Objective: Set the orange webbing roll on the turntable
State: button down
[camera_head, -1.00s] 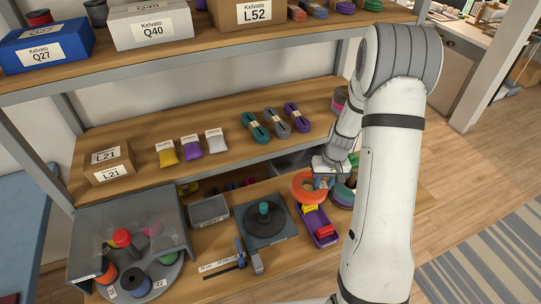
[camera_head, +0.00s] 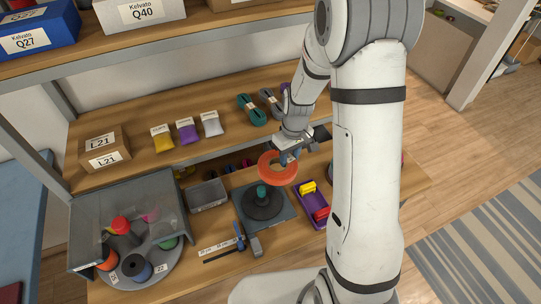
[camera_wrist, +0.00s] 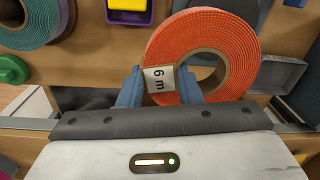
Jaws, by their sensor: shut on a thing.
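The orange webbing roll (camera_head: 279,167) is a flat ring with a pale core and a "6 m" tag. My gripper (camera_head: 288,157) is shut on its near rim, and the roll is held above the bench, just behind and right of the turntable. In the wrist view the roll (camera_wrist: 228,52) sits between the blue fingers of my gripper (camera_wrist: 160,88), tag facing the camera. The turntable (camera_head: 262,207) is a dark round disc with a teal-topped centre post on a grey square base.
A purple tray (camera_head: 309,214) with red and yellow items stands right of the turntable. A grey bin (camera_head: 207,195) is to its left, and a blue-handled tool (camera_head: 240,240) lies in front. A clear-covered carousel (camera_head: 134,254) fills the left. The shelf edge runs behind the roll.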

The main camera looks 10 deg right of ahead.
jog(key=s+a+r+n, duration=0.3)
jog(key=a+r+n, duration=0.1)
jog(key=a, duration=0.2)
notch_tip(320, 180, down, 7)
jog(key=b, duration=0.4)
jog(key=shift+d+h, duration=0.2)
jog(key=shift+h, duration=0.1)
jog(key=c, duration=1.6)
grip_release()
jog(key=shift+r, duration=0.1)
jog(key=c, duration=0.4)
jog(key=shift+m, duration=0.3)
jog(key=shift+f+b, duration=2.45)
jog(key=shift+f, duration=0.4)
